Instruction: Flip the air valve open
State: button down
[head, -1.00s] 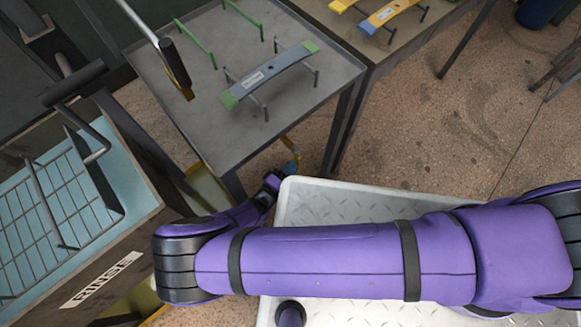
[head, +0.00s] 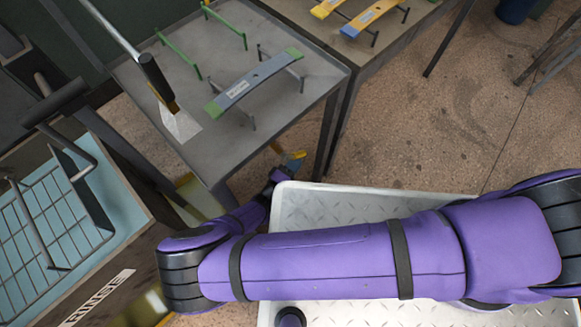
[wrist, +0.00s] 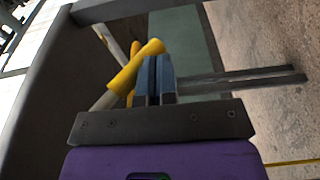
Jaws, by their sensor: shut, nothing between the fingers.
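My gripper (wrist: 155,78) is shut and empty in the wrist view, its two blue-grey fingers together. The air valve's yellow lever (wrist: 137,64) is tilted just left of the fingertips; I cannot tell whether they touch. Yellow pipe parts show behind it, and the valve body is mostly hidden. In the head view the yellow lever (head: 297,156) shows small beside the table's near edge, with my gripper close by it. The air wand (head: 157,80) hangs over the table, and a pale, see-through cone (head: 182,126) spreads below its tip.
A grey table (head: 200,60) holds a blue-grey leaf spring (head: 255,82) with green ends on a rack. A rinse tank (head: 95,290) with a wire basket stands at left. A second table (head: 400,30) holds yellow-ended springs. A table leg stands close to my gripper.

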aim_at(301, 156)
jog(key=shift+w+d+r+t, duration=0.3)
jog(key=shift+w+d+r, duration=0.15)
jog(key=shift+w+d, duration=0.25)
jog(key=shift+w+d+r+n+t+h, duration=0.1)
jog(key=shift+w+r+n+t+h, duration=0.1)
jog(key=shift+r+t+h, duration=0.25)
jog(key=shift+w+d+r+n+t+h, duration=0.1)
jog(key=shift+w+t+h, duration=0.15)
jog(key=shift+t, duration=0.3)
jog(key=shift+s+a, duration=0.1)
